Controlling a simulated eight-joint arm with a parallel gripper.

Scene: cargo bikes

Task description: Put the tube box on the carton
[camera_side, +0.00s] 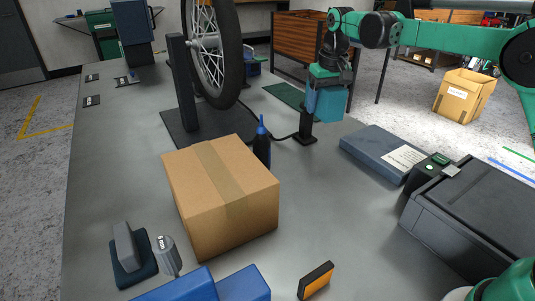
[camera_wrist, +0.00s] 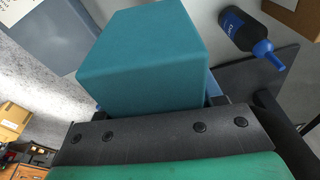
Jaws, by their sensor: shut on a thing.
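The tube box appears to be the teal box (camera_side: 327,104), which hangs below my gripper (camera_side: 328,78) right of centre in the side view. My gripper is shut on it, and the teal box (camera_wrist: 145,60) fills the upper middle of the wrist view. Its gripped end is partly hidden by the gripper. The box seems to be above the bench; its exact height cannot be told. The carton (camera_side: 218,192), brown and taped shut, stands on the bench left of and nearer the camera than the box. Its top is bare.
A dark blue bottle (camera_side: 262,147) stands close behind the carton. A wheel (camera_side: 213,55) on a stand is behind. A flat grey-blue box (camera_side: 378,152) with a label and a black case (camera_side: 465,225) lie right. Blue boxes (camera_side: 215,285) are at the front.

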